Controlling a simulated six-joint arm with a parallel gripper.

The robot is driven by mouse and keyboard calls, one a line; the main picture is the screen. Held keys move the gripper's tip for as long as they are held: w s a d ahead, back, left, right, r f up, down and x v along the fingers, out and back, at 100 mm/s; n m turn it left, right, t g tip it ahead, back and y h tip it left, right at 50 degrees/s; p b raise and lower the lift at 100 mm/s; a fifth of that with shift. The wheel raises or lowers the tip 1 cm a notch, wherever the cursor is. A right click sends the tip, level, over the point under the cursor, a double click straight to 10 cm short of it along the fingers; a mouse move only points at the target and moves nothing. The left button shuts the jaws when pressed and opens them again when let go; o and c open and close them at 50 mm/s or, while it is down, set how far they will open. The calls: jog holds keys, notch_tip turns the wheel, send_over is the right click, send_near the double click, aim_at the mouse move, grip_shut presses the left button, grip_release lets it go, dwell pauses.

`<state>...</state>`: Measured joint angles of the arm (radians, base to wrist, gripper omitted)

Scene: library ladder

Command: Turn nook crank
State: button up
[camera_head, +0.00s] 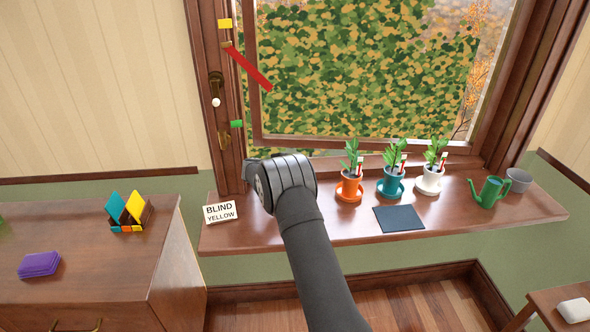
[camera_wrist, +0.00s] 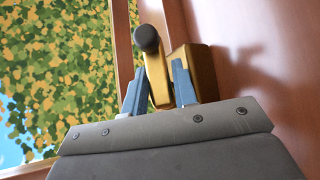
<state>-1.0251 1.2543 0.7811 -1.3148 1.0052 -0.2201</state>
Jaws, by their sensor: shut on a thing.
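In the wrist view a brass crank (camera_wrist: 185,62) sits against a reddish-brown wooden surface. Its arm ends in a dark round knob (camera_wrist: 147,38) pointing toward the top. My gripper (camera_wrist: 157,88) has its two blue-grey fingers on either side of the brass arm, below the knob, and is shut on it. In the head view my wrist (camera_head: 282,180) is at the lower left of the window, above the sill. It hides the fingers and the held crank there. A leaf-patterned green and yellow blind (camera_head: 355,65) covers most of the window; it also shows in the wrist view (camera_wrist: 50,75).
The left frame carries a white-knobbed handle (camera_head: 215,90), a red bar (camera_head: 248,67), a yellow marker (camera_head: 224,23) and a green marker (camera_head: 237,124). A "BLIND YELLOW" card (camera_head: 220,212), several pots and a green watering can (camera_head: 490,192) stand on the sill (camera_head: 470,222).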

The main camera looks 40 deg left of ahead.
dwell(0.4)
jog(key=o, duration=0.9)
jog(key=shift+f, duration=0.1)
jog(key=shift+c, duration=0.2)
